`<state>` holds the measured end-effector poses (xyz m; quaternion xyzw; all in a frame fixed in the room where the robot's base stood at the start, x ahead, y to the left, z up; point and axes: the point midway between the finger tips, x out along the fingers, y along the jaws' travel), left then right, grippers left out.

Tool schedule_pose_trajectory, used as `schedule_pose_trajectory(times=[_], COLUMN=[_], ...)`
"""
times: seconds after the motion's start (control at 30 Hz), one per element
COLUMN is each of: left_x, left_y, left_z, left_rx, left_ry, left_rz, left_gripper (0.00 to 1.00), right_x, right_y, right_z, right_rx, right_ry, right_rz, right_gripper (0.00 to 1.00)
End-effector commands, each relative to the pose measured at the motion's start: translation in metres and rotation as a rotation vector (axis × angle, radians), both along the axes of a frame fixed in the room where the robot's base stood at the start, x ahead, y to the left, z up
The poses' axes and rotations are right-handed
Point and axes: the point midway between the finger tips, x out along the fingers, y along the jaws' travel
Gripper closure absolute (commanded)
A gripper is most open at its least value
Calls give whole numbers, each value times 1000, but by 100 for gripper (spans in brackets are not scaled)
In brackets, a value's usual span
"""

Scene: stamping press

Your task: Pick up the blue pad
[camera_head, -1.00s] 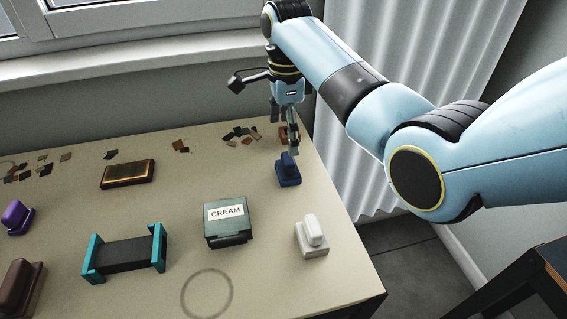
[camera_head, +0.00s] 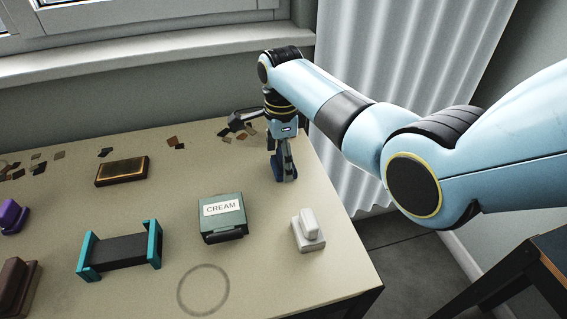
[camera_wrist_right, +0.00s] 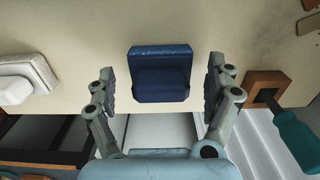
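The blue pad (camera_wrist_right: 160,75), a dark blue block with a raised part, sits at the table's edge between the two fingers of my right gripper (camera_wrist_right: 166,82) in the right wrist view. The fingers are open, one on each side, with a visible gap to the pad. In the head view my right gripper (camera_head: 284,170) is down over the blue pad (camera_head: 277,172), and its fingers hide much of it. My left gripper is in neither view.
A white stamp-like block (camera_head: 308,232) stands nearer on the table's right side. A green box labelled CREAM (camera_head: 222,216), a teal-ended holder (camera_head: 120,250) and a brown-gold block (camera_head: 122,171) lie left. A wooden-framed item with a teal handle (camera_wrist_right: 293,135) is right in the wrist view.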

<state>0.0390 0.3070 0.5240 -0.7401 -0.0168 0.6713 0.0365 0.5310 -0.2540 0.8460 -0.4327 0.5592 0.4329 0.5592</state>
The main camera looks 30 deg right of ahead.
Motion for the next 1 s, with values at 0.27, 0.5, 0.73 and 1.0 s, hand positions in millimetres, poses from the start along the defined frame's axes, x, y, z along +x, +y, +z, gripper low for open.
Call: schedule_pose_trajectory(times=[0.27, 0.5, 0.73, 1.0], left_x=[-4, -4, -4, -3], left_y=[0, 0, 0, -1], left_z=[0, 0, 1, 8], left_rx=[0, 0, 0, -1], left_ry=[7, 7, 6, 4], left_rz=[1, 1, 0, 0], left_gripper=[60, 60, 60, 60], right_x=[0, 0, 1, -5], right_y=[0, 0, 0, -5], right_z=[0, 0, 6, 46], right_rx=[0, 0, -1, -2], right_ry=[0, 0, -3, -1], right_rz=[0, 0, 0, -2], right_gripper=[53, 68, 68, 68])
